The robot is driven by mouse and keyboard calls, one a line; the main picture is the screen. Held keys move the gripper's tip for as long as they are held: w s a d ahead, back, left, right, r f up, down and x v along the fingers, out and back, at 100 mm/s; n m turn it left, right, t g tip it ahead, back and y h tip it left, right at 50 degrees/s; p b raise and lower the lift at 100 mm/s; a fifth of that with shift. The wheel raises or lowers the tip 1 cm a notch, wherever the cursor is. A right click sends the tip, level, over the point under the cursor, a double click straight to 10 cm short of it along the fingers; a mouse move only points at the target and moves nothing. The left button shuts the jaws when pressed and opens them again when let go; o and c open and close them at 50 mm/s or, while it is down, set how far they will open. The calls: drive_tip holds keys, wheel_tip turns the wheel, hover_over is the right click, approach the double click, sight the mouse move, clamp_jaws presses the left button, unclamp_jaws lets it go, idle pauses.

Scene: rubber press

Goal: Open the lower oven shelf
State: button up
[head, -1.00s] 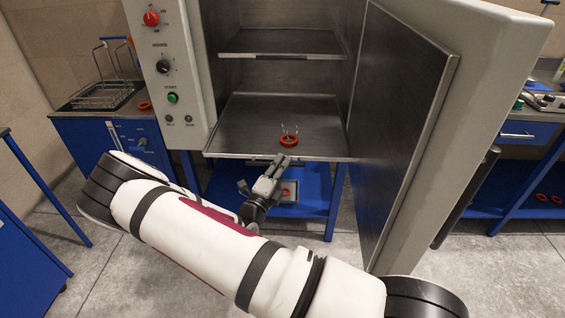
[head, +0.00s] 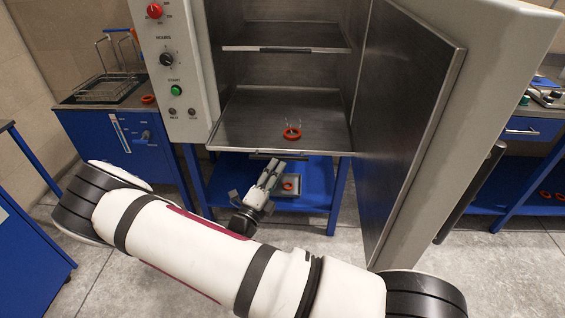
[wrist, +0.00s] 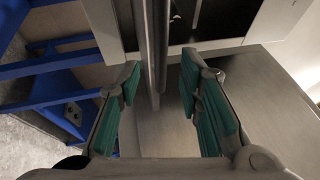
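The oven stands open, and its lower shelf (head: 245,122) is a dark metal tray with a red ring (head: 292,134) on it. A narrow dark handle strip (head: 292,156) shows at the middle of the shelf's front edge. My gripper (head: 274,168) is just below and in front of that edge. In the wrist view my gripper (wrist: 162,105) is open, with its green pads wide apart. A thin metal bar (wrist: 151,45), seemingly the shelf's front edge or handle, runs between the fingers. I see no pad touching it.
The upper shelf (head: 285,48) is above. The open oven door (head: 410,120) stands on the right, close to my arm. The control panel (head: 170,70) is on the left. A blue stand (head: 320,190) below carries a small tray with a red ring. Blue benches flank the oven.

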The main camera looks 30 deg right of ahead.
drive_tip(key=v, duration=0.6)
drive_tip(key=shift+r, duration=0.1)
idle(0.3)
drive_tip(key=s+d+r+m+g+y+p, duration=0.1)
drive_tip(key=s+d+r+m+g+y, duration=0.15)
drive_tip(key=s+r+m+g, duration=0.75)
drive_tip(key=s+d+r+m+g+y+p, duration=0.1)
drive_tip(key=s+r+m+g+y, duration=0.4)
drive_tip(key=m, duration=1)
drive_tip(key=s+a+r+m+t+y, duration=0.4)
drive_tip(key=s+r+m+y, duration=0.1)
drive_tip(key=r+m, duration=0.3)
drive_tip(key=s+a+r+m+t+y+p, duration=0.1)
drive_tip(key=s+a+r+m+t+y, duration=0.3)
drive_tip(key=s+r+m, duration=0.4)
drive_tip(key=shift+s+a+m+y, duration=0.15)
drive_tip(key=shift+a+m+y, duration=0.2)
drive_tip(key=shift+a, duration=0.35)
